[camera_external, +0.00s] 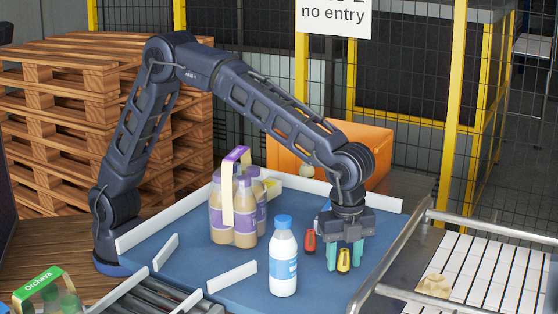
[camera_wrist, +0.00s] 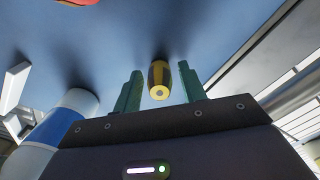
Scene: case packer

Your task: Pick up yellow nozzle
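The yellow nozzle (camera_external: 344,261), yellow with black sides, stands on the blue table. In the wrist view the yellow nozzle (camera_wrist: 159,80) shows between the two green fingers, with a gap on each side. My gripper (camera_external: 345,257) is open and points down, its teal fingers to the left and right of the nozzle in the external view. The wrist view shows my gripper (camera_wrist: 160,88) with nothing clamped in it. Whether the fingertips reach the table is hard to tell.
A red nozzle (camera_external: 310,240) stands just left of my gripper. A white bottle with a blue cap (camera_external: 284,265) stands further left, near a carrier of brown bottles (camera_external: 238,210). White rails (camera_external: 232,277) edge the blue table (camera_external: 200,257). A metal rail (camera_external: 395,262) runs along the right.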

